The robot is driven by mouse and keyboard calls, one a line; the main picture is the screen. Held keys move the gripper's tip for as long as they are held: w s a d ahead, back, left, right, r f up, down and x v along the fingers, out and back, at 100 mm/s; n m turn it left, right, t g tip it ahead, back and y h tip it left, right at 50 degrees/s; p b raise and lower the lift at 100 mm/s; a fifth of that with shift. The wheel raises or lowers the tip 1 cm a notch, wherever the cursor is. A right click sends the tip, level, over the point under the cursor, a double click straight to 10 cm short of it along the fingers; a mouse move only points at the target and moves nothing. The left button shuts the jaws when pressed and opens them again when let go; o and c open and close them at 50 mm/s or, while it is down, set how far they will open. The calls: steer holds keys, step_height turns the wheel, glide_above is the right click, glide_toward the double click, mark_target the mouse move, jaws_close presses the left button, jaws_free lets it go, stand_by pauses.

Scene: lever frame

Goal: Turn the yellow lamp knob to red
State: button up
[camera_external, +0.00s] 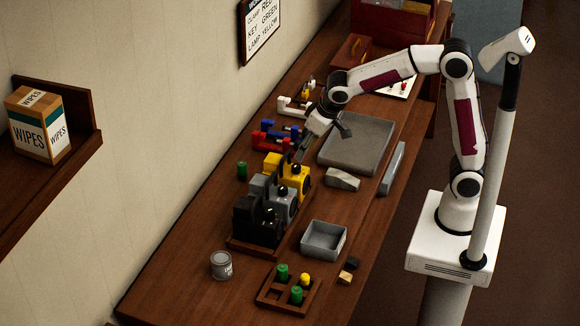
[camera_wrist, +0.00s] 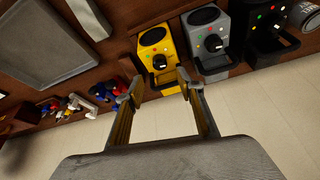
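The yellow lamp unit (camera_external: 296,176) stands at the far end of a row of similar units on the bench. In the wrist view its yellow face (camera_wrist: 155,53) shows a round black lens, small coloured dots and a black knob (camera_wrist: 160,63) with a pale mark. I cannot tell which dot the mark points to. My gripper (camera_wrist: 158,92) is open and empty, its two fingers spread apart just in front of the yellow unit. In the external view my gripper (camera_external: 303,148) is above and beside that unit. No contact with the knob shows.
A grey unit (camera_external: 283,202) and a black unit (camera_external: 256,222) stand beside the yellow one. Red, blue and white clamps (camera_external: 275,140) lie beyond it. A grey tray (camera_external: 357,143) is to the right. A wall sign (camera_external: 262,28) lists clamp red, key green, lamp yellow.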

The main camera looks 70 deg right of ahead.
mark_target(297, 166)
steer(key=shift+x, duration=3.8)
steer(key=shift+s, duration=0.1)
jaws_close()
